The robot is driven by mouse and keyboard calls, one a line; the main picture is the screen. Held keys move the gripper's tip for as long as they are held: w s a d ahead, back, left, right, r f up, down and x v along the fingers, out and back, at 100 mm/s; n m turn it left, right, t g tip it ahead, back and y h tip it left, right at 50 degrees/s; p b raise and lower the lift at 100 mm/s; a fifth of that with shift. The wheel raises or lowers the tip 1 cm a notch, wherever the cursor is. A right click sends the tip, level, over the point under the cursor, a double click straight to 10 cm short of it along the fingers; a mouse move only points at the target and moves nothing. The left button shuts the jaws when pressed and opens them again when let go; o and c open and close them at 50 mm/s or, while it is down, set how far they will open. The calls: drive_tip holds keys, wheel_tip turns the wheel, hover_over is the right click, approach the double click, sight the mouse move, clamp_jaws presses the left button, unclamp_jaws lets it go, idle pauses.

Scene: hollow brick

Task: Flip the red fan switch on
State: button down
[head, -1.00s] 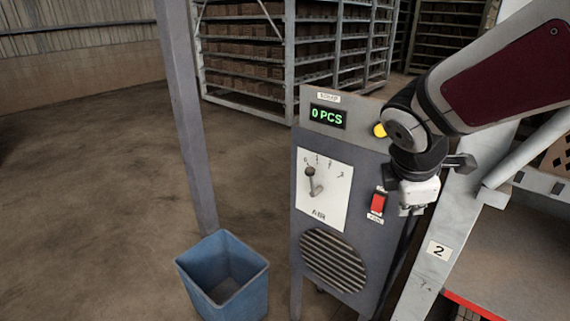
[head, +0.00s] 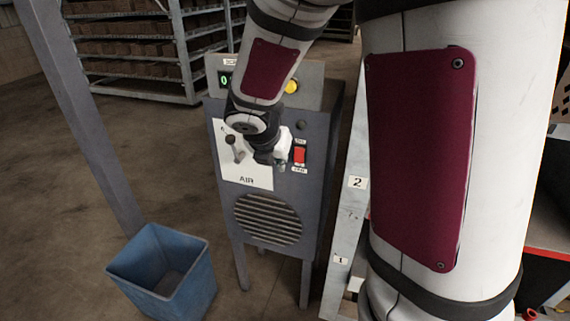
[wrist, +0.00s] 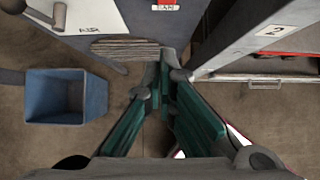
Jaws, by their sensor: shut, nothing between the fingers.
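The red fan switch (head: 299,156) is a rocker on the front of a grey control cabinet (head: 312,205), with small labels above and below it. In the wrist view only its lower label and a trace of red show at the top edge. My gripper (head: 281,166) is in front of the panel, just left of the switch in the head view. In the wrist view my gripper (wrist: 160,68) has its green fingers together at the tips and empty, with the label beyond them. I cannot tell whether the fingers touch the panel.
An AIR lever (head: 235,147) on a white plate is left of my gripper. A yellow button (head: 291,86) sits above, and a round vent (head: 268,219) below. A blue bin (head: 165,272) stands on the floor beside a grey post (head: 88,120). A light metal frame stands right of the cabinet.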

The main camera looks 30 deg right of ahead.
sight(299, 155)
drive_tip(key=b+x, duration=0.1)
drive_tip(key=x, duration=0.3)
drive_tip(key=w+d+r+x, duration=0.1)
drive_tip(key=x, duration=0.3)
drive_tip(key=d+b+x, duration=0.1)
drive_tip(key=x, duration=0.3)
drive_tip(key=shift+w+d+r+b, duration=0.1)
drive_tip(key=shift+w+d+b, duration=0.05)
drive_tip(key=shift+w+b, duration=0.2)
drive_tip(key=shift+w+d+f, duration=0.25)
drive_tip(key=shift+d+f, duration=0.1)
drive_tip(key=shift+r, duration=0.2)
drive_tip(key=shift+r+p, duration=0.4)
drive_tip(key=shift+p, duration=0.25)
drive_tip(key=shift+r+p, duration=0.25)
drive_tip(key=shift+p, duration=0.1)
